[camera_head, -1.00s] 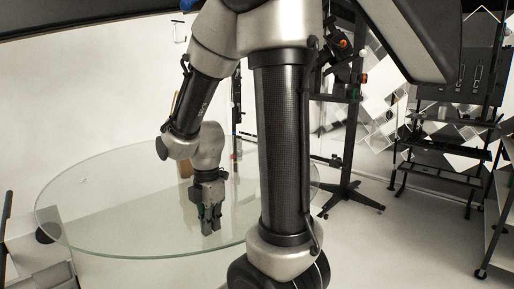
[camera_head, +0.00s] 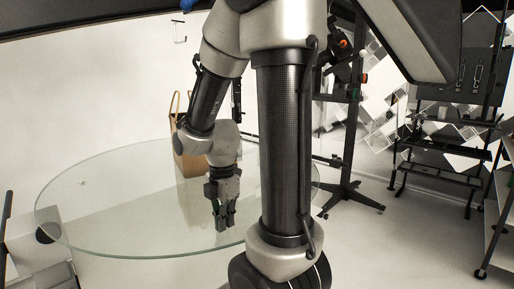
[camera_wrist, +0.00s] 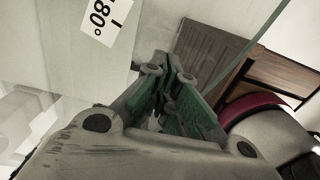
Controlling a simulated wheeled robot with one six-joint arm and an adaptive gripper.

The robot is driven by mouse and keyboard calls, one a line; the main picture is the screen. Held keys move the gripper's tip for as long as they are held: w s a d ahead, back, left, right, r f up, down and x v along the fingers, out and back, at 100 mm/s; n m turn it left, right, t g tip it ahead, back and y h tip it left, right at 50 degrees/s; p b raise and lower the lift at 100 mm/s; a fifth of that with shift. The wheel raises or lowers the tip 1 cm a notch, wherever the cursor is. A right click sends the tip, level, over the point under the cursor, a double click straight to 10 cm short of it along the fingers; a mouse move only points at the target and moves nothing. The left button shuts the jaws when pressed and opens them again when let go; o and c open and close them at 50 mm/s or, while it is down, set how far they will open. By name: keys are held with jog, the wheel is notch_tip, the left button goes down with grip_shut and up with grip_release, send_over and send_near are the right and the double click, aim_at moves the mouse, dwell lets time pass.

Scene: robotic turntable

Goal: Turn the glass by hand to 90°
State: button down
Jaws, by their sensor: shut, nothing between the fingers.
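The glass (camera_head: 110,215) is a large round clear disc with a greenish rim, lying flat in the head view. My gripper (camera_head: 225,226) points down over its front right part, with the fingertips at or just above the surface; I cannot tell whether they touch. In the wrist view the green-padded fingers (camera_wrist: 160,88) are close together with nothing held. A white label reading 180° (camera_wrist: 103,20) shows beyond the fingers, at the upper left. The glass edge (camera_wrist: 258,45) runs diagonally at the right of the wrist view. My arm hides part of the right rim.
A brown wooden chair (camera_head: 188,160) stands behind the glass. A black stand (camera_head: 345,150) and a rack (camera_head: 450,125) stand at the right. A pale box-like object (camera_head: 35,240) is at the lower left.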

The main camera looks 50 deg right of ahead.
aim_at(237, 225)
jog(key=shift+s+d+f, duration=0.1)
jog(key=shift+s+d, duration=0.2)
jog(key=shift+d, duration=0.6)
jog(key=shift+s+d+f, duration=0.1)
jog(key=shift+s+d, duration=0.2)
jog(key=shift+d, duration=0.55)
jog(key=shift+s+d+r, duration=0.1)
jog(key=shift+s+d, duration=0.1)
jog(key=shift+d, duration=0.7)
jog(key=shift+s+d+r, duration=0.1)
jog(key=shift+s+d, duration=0.1)
jog(key=shift+d, duration=0.65)
jog(key=shift+d, duration=0.1)
jog(key=shift+d+f, duration=0.1)
jog(key=shift+d, duration=0.25)
jog(key=shift+s+d+f, duration=0.1)
jog(key=shift+s+d, duration=0.1)
jog(key=shift+d, duration=0.2)
jog(key=shift+s+a+f, duration=0.1)
